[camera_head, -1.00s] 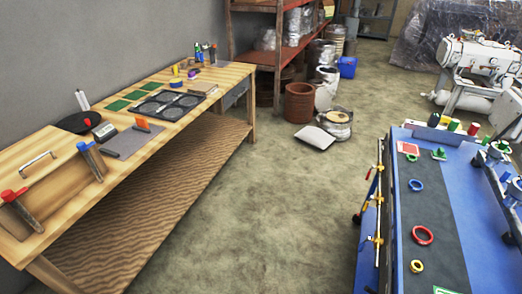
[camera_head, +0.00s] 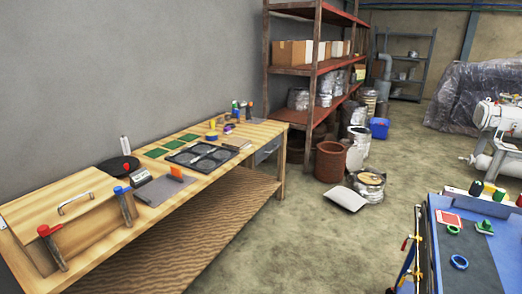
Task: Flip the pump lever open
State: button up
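I cannot pick out a pump lever for certain in the head view. A blue cart (camera_head: 434,262) at the lower right has a brass-coloured pipe with red-tipped fittings (camera_head: 405,243) along its left side. They are small and partly cut off by the lower edge. A red-ended handle (camera_head: 52,248) and a blue-ended handle (camera_head: 126,204) stand at the front of the wooden bench at the left. My gripper is not in view.
The wooden bench (camera_head: 262,131) runs along the left wall, with a black tray (camera_head: 186,157) and green squares. Open floor (camera_head: 310,245) lies between bench and cart. A brown pot (camera_head: 330,162), white sack (camera_head: 345,198) and shelves (camera_head: 318,62) stand behind.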

aim_at(406, 243)
jog(key=z, duration=0.6)
jog(key=i+j+z, duration=0.2)
jog(key=j+z, duration=0.15)
jog(key=i+j+z, duration=0.15)
jog(key=j+z, duration=0.2)
jog(key=i+j+z, duration=0.1)
jog(key=j+z, duration=0.6)
jog(key=j, duration=0.25)
jog(key=i+j, duration=0.1)
jog(key=j, duration=0.65)
jog(key=i+j+z, duration=0.1)
jog(key=j, duration=0.65)
jog(key=i+j, duration=0.15)
jog(key=j, duration=0.55)
jog(key=i, duration=0.3)
jog(key=k, duration=0.5)
jog(key=i, duration=0.5)
